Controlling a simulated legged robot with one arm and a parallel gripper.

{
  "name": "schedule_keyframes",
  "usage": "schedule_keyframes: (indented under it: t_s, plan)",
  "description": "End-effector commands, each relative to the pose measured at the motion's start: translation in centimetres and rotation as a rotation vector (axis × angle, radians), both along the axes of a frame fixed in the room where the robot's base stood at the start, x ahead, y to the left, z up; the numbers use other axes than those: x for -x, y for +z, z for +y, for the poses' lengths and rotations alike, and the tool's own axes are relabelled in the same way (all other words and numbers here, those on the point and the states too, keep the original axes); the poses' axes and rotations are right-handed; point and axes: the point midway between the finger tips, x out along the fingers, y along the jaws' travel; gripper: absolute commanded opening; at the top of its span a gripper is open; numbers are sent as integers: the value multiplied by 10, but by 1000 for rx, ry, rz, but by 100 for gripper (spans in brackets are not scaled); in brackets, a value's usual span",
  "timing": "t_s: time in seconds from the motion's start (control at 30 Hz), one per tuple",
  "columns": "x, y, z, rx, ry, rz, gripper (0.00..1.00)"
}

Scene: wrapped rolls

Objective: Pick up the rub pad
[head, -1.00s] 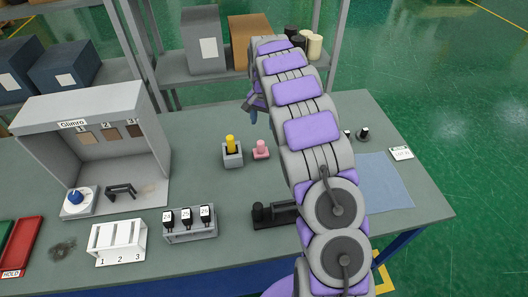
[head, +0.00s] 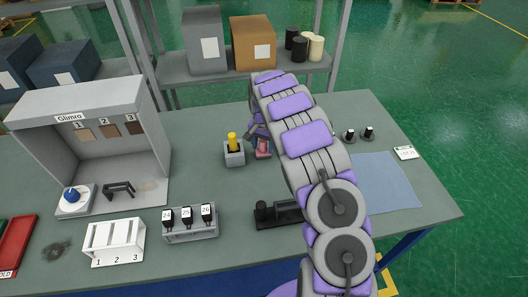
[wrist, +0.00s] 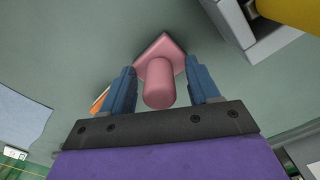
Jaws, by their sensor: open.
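A pink pad with a round upright handle, which I take to be the rub pad (head: 263,153), stands on the grey-green table, partly hidden behind my arm in the head view. In the wrist view the pink pad (wrist: 158,72) lies between the blue fingers of my gripper (wrist: 163,85), its handle pointing toward the palm. The gripper is open, with a visible gap between each finger and the handle. In the head view my gripper (head: 256,133) is low, right at the pad, and mostly covered by the arm.
A yellow-topped item (head: 232,141) sits in a grey holder (head: 234,156) just left of the pad; the holder also shows in the wrist view (wrist: 233,20). A bottle rack (head: 190,231) and black fixture (head: 278,213) stand nearer. A blue cloth (head: 385,182) lies right. An orange item (wrist: 100,101) shows beside a finger.

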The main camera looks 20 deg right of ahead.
Motion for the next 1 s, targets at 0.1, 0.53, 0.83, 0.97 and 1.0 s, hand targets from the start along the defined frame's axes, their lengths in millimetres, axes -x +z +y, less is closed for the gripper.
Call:
schedule_keyframes:
  t_s: [0.1, 0.53, 0.83, 0.97, 1.0]
  plan:
    - [0, 0, -1, -2, 0, -1, 61]
    - [-1, 0, -5, -6, -1, -1, 27]
    - [0, 1, -2, -1, 0, -1, 0]
    - [-1, 0, -4, -4, 0, -1, 0]
    - [-1, 0, -4, -4, -1, -1, 0]
